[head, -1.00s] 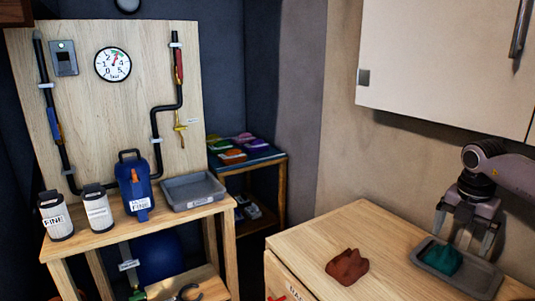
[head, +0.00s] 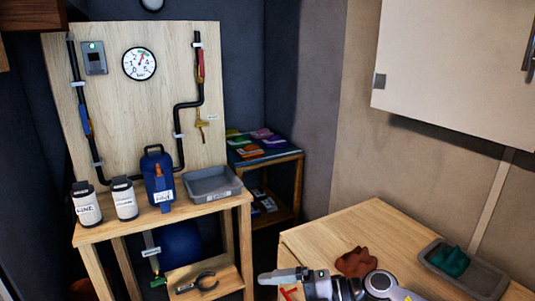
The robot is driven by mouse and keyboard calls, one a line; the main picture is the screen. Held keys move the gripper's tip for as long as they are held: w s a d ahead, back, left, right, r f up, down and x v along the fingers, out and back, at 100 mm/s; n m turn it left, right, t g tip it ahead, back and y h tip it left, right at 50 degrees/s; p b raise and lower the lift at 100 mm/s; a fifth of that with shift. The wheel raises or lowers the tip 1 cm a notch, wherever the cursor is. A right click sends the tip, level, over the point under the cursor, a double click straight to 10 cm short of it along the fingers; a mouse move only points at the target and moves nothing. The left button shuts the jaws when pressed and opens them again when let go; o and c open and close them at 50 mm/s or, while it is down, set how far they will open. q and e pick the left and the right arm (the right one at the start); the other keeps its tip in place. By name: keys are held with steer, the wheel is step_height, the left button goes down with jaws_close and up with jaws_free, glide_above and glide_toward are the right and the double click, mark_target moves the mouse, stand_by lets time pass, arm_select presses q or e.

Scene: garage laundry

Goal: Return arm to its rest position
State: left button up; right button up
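My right gripper (head: 281,276) is low in the head view, at the near left edge of the wooden counter (head: 375,222). It points left, and its fingers are seen edge-on, so I cannot tell whether it is open or shut. My arm behind it partly covers a red-brown crumpled cloth (head: 355,261) on the counter. A teal crumpled cloth (head: 449,261) lies in a grey tray (head: 484,279) at the right, with no gripper at it. My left gripper is not in view.
A wooden bench (head: 211,203) at left carries two white canisters, a blue jug (head: 158,178) and an empty grey tray (head: 212,184). A pipe board (head: 144,100) with a gauge stands behind. A cabinet (head: 460,70) hangs above the counter. A low shelf (head: 266,158) holds coloured packets.

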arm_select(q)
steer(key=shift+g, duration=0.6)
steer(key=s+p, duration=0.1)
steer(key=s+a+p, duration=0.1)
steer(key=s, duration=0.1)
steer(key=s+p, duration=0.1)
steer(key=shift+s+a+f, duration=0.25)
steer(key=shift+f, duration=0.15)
arm_select(e)
steer(key=s+d+f+m+t+h, duration=0.4)
steer(key=s+d+f+m+h, duration=0.2)
steer(key=m, duration=0.8)
steer(key=s+d+f+m+t+h, duration=0.5)
steer(key=s+d+f+m+h, duration=0.2)
steer(key=s+d+f+m, duration=0.3)
steer(key=s+m, duration=0.2)
steer(key=m, duration=0.2)
steer(key=shift+d+m, duration=0.3)
steer(key=shift+d, duration=0.05)
steer(key=shift+s, duration=0.1)
